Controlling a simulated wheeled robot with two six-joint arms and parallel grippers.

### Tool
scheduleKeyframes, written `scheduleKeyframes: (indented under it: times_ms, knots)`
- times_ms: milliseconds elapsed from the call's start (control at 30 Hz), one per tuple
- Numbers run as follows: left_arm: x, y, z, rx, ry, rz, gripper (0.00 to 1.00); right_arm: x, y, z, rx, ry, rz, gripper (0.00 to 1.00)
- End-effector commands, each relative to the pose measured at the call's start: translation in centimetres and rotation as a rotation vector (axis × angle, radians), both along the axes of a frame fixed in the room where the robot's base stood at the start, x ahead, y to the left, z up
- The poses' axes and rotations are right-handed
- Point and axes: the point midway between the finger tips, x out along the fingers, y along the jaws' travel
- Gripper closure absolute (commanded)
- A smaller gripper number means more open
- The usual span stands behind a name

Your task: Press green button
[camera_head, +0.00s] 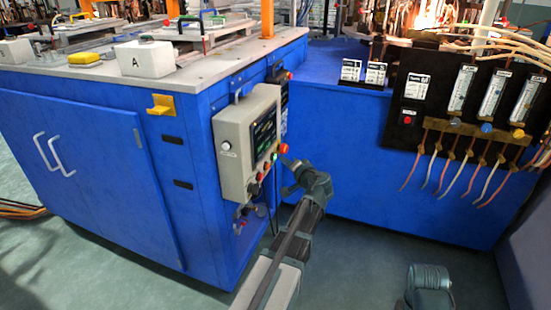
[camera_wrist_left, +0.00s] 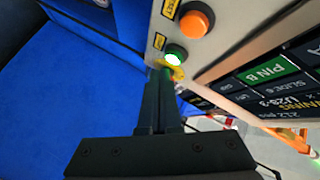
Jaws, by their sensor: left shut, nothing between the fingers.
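The green button (camera_wrist_left: 174,57) glows on the panel face in the left wrist view, with a yellow collar near it. It is small in the head view (camera_head: 274,157), on the edge of the grey control box (camera_head: 232,150). My left gripper (camera_wrist_left: 164,72) is shut and empty. Its fingertips are right at the green button and overlap its lower edge in the wrist view; I cannot tell whether they touch it. In the head view the left gripper (camera_head: 285,162) reaches up to the box's right side.
An orange-red button (camera_wrist_left: 196,20) sits beside the green one. A screen (camera_wrist_left: 270,75) with labels is on the same panel. The box is mounted on a blue cabinet (camera_head: 100,150). A black board (camera_head: 400,130) with flow meters and hoses stands to the right. Floor in front is clear.

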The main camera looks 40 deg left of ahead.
Motion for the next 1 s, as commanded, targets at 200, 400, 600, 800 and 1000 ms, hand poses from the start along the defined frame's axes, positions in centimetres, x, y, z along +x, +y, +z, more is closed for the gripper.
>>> scheduleKeyframes:
  times_ms: [200,400,600,800,1000]
  knots:
    - [0.0,0.0,0.0,0.000,0.000,0.000,1.00,0.0,0.0,0.0,0.000,0.000,0.000,1.00]
    - [0.2,-0.7,0.0,0.000,0.001,-0.002,1.00,0.0,0.0,0.0,0.000,0.000,0.000,1.00]
    - [0.6,-2.5,0.0,0.001,0.001,-0.003,1.00,0.0,0.0,0.0,0.000,0.000,0.000,1.00]
    - [1.1,-4.3,0.0,0.000,0.000,-0.002,1.00,0.0,0.0,0.0,0.000,0.000,0.000,1.00]
    - [1.2,-4.9,0.0,0.001,0.000,0.001,1.00,0.0,0.0,0.0,0.000,0.000,0.000,1.00]
